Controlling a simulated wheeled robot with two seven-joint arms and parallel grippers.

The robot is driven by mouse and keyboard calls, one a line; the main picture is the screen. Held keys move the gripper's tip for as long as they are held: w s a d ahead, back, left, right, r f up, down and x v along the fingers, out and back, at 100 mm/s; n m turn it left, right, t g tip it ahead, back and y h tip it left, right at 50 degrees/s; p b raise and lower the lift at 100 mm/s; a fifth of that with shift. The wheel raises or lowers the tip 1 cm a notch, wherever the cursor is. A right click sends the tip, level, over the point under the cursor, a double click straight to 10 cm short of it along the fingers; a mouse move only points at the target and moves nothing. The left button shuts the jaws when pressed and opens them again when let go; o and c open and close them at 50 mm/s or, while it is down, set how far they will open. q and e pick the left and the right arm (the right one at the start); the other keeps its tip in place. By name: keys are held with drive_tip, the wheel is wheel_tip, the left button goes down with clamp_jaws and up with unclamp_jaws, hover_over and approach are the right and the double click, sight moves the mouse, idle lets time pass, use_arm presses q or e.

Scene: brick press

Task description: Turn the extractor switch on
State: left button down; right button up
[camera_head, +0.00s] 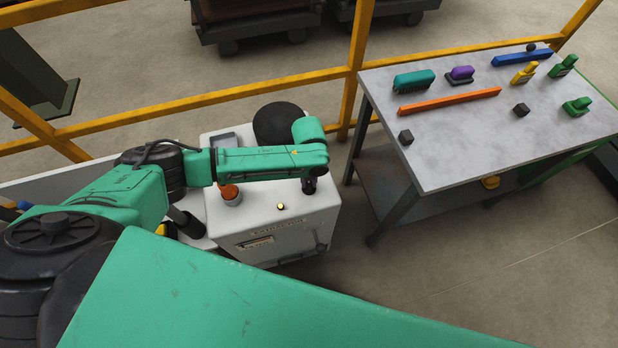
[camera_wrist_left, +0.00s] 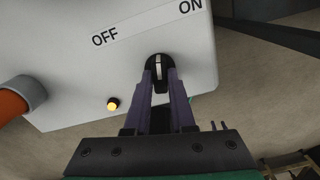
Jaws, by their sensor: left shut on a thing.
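The extractor (camera_head: 237,222) is a pale box with an EXTRACTOR label on its front. Its switch (camera_wrist_left: 158,62) is a black knob with a white pointer line, under a strip marked OFF on the left and ON on the right. The pointer line looks nearly upright in the wrist view, between the two words. My left gripper (camera_head: 309,187) is shut on the knob, with one finger on each side, also seen in the wrist view (camera_wrist_left: 161,80). In the head view the gripper hides the knob. My right gripper is not in view.
An amber lamp (camera_wrist_left: 113,104) glows beside the switch. An orange part (camera_head: 229,190) stands in a grey collar on the box. A grey table (camera_head: 460,140) with brushes and small tools is to the right. A yellow railing (camera_head: 200,100) runs behind.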

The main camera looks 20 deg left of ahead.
sight(309, 183)
use_arm(q)
drive_tip(key=m, duration=0.3)
drive_tip(key=shift+w+r+p, duration=0.15)
drive_tip(key=shift+p, duration=0.15)
drive_tip(key=shift+m, duration=1.7)
drive_tip(key=c, duration=0.8)
unclamp_jaws()
drive_tip(key=shift+o, duration=0.2)
wheel_tip(309, 183, up, 14)
drive_tip(key=shift+r+b, duration=0.25)
drive_tip(key=shift+b, duration=0.15)
